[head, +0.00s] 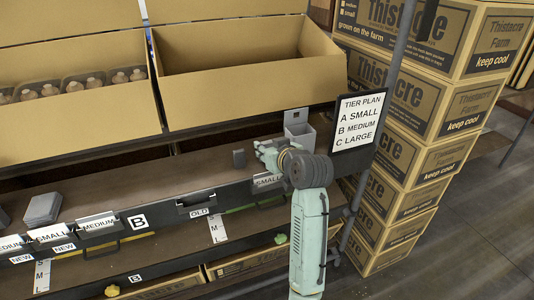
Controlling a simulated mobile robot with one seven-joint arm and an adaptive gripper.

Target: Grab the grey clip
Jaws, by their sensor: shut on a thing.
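A small dark grey clip (239,158) shows at the left end of my gripper (257,150), above the brown upper shelf. My gripper reaches in from the right and is shut on the clip. The fingertips are small in the head view, so the exact contact is hard to make out. My pale green arm rises from the lower right to the gripper.
A grey holder (298,130) stands just behind my gripper. The tier plan sign (358,121) and a post are close at the right, by stacked cartons (412,115). Open boxes (240,70) stand behind. Grey trays (43,208) lie left; the shelf between is clear.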

